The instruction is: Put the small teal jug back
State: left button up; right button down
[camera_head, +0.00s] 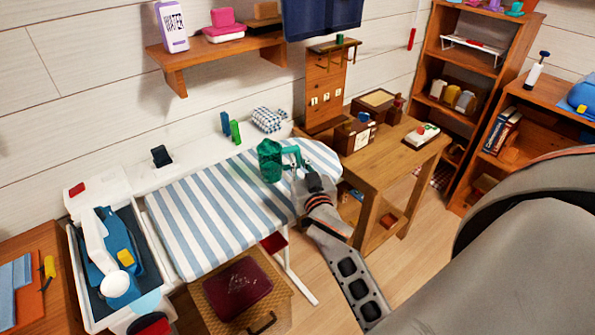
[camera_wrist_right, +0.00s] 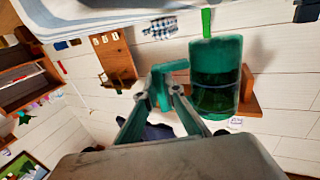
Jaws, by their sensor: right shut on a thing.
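The small teal jug (camera_head: 269,161) is in front of my right gripper (camera_head: 298,163), seen over the striped ironing board (camera_head: 195,215) near its right end. In the right wrist view the jug (camera_wrist_right: 216,75) is a dark green, partly see-through cylinder. Its handle (camera_wrist_right: 164,88) lies between the two fingertips of my right gripper (camera_wrist_right: 159,96), which is shut on it. I cannot tell exactly how far the jug is above the board. My left gripper is not in view.
A wooden table (camera_head: 400,150) with boxes stands right of the board. A wall shelf (camera_head: 215,52) holds a white and purple bottle (camera_head: 172,26) and coloured blocks. A green bottle-like item (camera_head: 235,131) stands behind the board. Tall shelves (camera_head: 440,60) are at back right.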

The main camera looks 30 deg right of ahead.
notch_tip(320, 180, down, 3)
jog(key=shift+f+b, duration=0.1)
jog(key=shift+b, duration=0.35)
jog(key=shift+f, duration=0.3)
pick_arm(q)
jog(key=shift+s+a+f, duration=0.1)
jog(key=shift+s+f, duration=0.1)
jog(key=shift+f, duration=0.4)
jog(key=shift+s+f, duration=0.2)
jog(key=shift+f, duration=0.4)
pick_arm(e)
jog(key=shift+r, duration=0.1)
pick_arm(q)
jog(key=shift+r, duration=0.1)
pick_arm(e)
jog(key=shift+f, duration=0.2)
jog(key=c, duration=2.2)
grip_release()
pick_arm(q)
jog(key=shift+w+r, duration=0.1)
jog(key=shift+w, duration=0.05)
pick_arm(e)
jog(key=shift+o, duration=0.2)
